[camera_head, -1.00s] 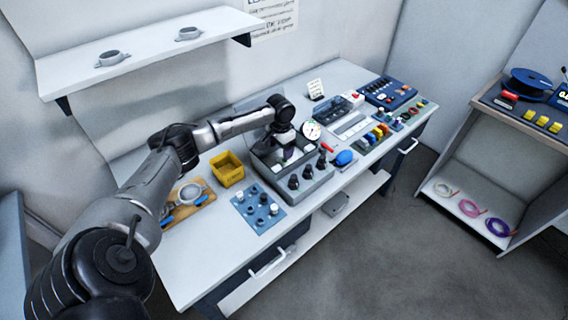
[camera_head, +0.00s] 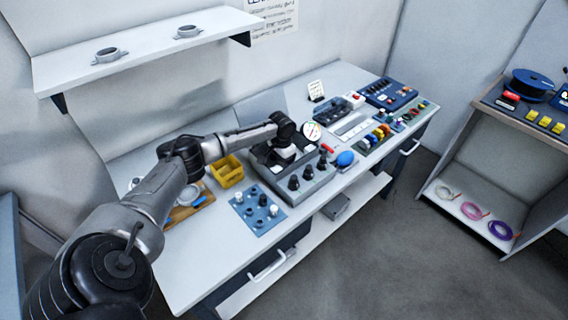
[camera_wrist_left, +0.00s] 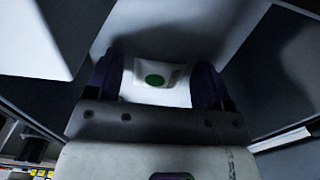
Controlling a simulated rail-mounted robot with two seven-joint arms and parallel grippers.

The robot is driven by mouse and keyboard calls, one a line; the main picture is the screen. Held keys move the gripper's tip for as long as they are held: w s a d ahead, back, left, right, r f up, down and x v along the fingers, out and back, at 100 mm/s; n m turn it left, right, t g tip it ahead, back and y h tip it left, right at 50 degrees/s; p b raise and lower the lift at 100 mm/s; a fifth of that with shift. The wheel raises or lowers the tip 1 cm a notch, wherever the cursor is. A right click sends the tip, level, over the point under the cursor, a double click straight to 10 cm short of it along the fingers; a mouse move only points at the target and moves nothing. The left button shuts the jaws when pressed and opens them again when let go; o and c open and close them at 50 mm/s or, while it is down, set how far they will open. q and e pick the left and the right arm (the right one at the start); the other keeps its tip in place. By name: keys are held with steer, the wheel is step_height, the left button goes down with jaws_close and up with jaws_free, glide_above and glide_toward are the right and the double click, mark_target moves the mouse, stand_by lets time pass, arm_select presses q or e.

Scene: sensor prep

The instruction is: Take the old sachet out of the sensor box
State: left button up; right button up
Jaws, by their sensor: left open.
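The sensor box (camera_head: 262,163) is a grey open box on the white workbench, with a light grey panel standing behind it. My left gripper (camera_wrist_left: 156,85) is down at the box in the head view, where my wrist hides most of the inside. In the left wrist view its two dark fingers stand apart. The sachet (camera_wrist_left: 179,77), white with a green dot, shows between and beyond the fingertips, inside grey walls. Whether the fingers touch it I cannot tell. My right gripper is out of view.
A round gauge (camera_head: 312,131) and a blue ball (camera_head: 345,159) are close on the right.

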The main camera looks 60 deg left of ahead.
arm_select(q)
steer(key=shift+c, duration=0.4)
steer(key=c, duration=0.9)
steer(key=shift+r, duration=0.15)
